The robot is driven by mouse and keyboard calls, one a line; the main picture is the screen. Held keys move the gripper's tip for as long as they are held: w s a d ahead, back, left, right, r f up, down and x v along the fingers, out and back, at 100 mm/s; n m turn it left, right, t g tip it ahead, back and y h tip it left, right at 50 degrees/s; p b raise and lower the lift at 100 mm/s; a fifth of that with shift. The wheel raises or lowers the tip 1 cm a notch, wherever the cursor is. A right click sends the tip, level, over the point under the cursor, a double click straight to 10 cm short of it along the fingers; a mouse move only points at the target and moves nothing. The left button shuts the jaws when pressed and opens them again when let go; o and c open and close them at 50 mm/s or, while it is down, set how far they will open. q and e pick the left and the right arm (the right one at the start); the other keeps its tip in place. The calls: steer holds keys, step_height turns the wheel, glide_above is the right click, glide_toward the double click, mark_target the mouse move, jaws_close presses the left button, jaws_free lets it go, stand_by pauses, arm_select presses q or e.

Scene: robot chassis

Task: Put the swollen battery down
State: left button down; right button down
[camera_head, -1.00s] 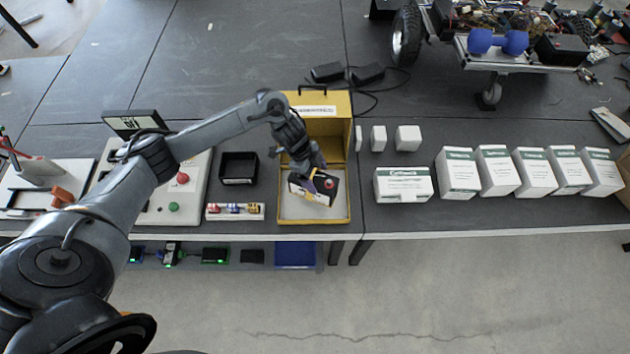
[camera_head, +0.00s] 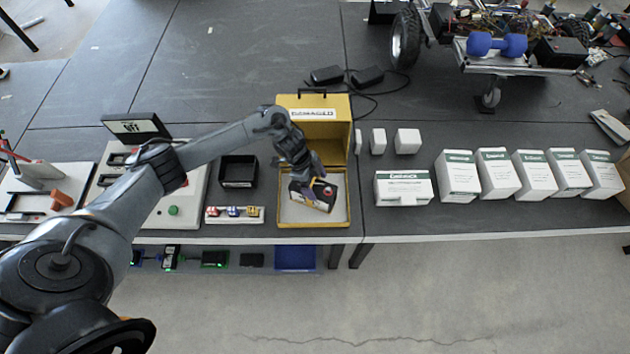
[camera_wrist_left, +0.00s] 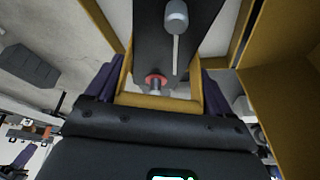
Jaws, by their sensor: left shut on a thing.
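The swollen battery (camera_head: 322,197) is a dark block with a red terminal and a pale label on its side. It is inside the open yellow box (camera_head: 347,221) marked DAMAGED, over the box's pale floor, and sits at a tilt across it. My left gripper (camera_head: 311,180) is shut on the battery from above. In the left wrist view the battery (camera_wrist_left: 160,50) shows its red-ringed terminal between the purple fingers. I cannot tell whether the battery touches the box floor. My right gripper is not in view.
The box's raised lid (camera_head: 318,112) stands behind the battery. A small black tray (camera_head: 238,170) and a strip of small cells (camera_head: 234,215) lie to the left. White cartons (camera_head: 403,188) stand to the right. The table's front edge is close to the box.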

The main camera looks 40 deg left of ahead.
arm_select(q)
steer(key=shift+w, duration=0.15)
jaws_free()
steer(key=shift+f, duration=0.1)
steer(key=shift+a+r, duration=0.1)
steer(key=shift+r, duration=0.25)
steer(key=v, duration=1.1)
steer(key=s+d+f+n+t, duration=0.1)
steer(key=s+d+t, duration=0.15)
steer(key=d, duration=0.75)
steer(key=s+d+f+n+t, duration=0.15)
steer(key=d+t, duration=0.25)
steer(key=d, duration=0.7)
steer(key=s+a+r+n+g+y, duration=0.1)
steer(key=s+a+n, duration=0.3)
steer(key=s, duration=0.4)
steer(key=s+a+r+n+g+y, duration=0.1)
steer(key=s+a+n+g+y, duration=0.2)
steer(key=s, duration=0.6)
steer(key=a+n, duration=0.1)
steer(key=n, duration=0.1)
steer(key=shift+s+n, duration=0.3)
steer(key=shift+n, duration=0.05)
